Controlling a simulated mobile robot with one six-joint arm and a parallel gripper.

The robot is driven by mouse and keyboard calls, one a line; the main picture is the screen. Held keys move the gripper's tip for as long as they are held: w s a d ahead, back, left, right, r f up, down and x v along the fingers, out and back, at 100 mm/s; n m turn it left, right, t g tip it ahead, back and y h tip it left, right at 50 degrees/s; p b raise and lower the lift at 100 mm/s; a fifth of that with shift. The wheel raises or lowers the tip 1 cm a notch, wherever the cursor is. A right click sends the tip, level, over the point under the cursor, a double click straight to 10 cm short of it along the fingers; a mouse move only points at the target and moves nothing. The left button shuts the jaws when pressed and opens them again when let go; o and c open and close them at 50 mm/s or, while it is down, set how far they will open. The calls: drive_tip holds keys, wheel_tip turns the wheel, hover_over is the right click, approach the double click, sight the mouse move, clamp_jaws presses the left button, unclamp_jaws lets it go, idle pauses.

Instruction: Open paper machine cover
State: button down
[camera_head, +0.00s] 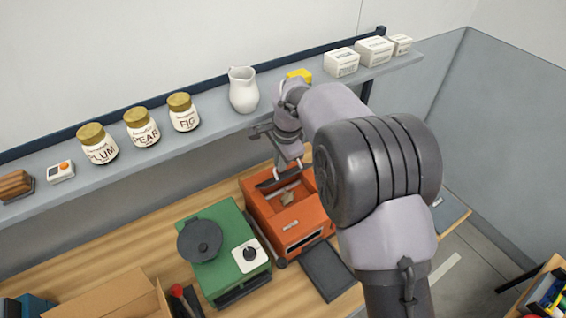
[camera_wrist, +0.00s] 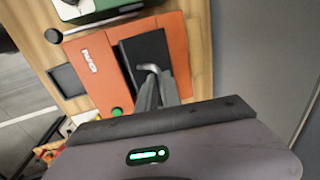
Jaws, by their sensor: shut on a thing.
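The orange paper machine (camera_head: 262,217) stands on the wooden bench, right of the green machine. Its top shows a recess with a small tan thing inside. The machine also fills the upper middle of the wrist view (camera_wrist: 104,82), with a white label and a green button. A dark panel (camera_wrist: 148,48), which looks like its cover, lies at my fingertips. My gripper (camera_head: 283,171) is over the machine's back part, and its narrow fingers (camera_wrist: 150,72) are shut at the panel. The exact grip is hidden, and I cannot tell how far the cover is raised.
The green machine (camera_head: 228,226) with a round black lid stands close on the left. A dark flat pad (camera_head: 327,271) lies in front. A shelf (camera_head: 220,127) with jars, a white jug (camera_head: 243,90) and boxes runs behind. An open cardboard box (camera_head: 112,300) stands front left.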

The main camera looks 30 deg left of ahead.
drive_tip(key=shift+s+f, duration=0.15)
drive_tip(key=shift+f, duration=0.05)
drive_tip(key=c, duration=1.6)
unclamp_jaws()
drive_tip(key=shift+a, duration=0.15)
drive_tip(key=shift+c, duration=0.2)
drive_tip(key=shift+o, duration=0.6)
drive_tip(key=shift+a, duration=0.2)
drive_tip(key=shift+d, duration=0.1)
drive_tip(key=shift+r, duration=0.1)
drive_tip(key=p+v, duration=0.2)
drive_tip(key=v, duration=1.5)
drive_tip(key=shift+r, duration=0.2)
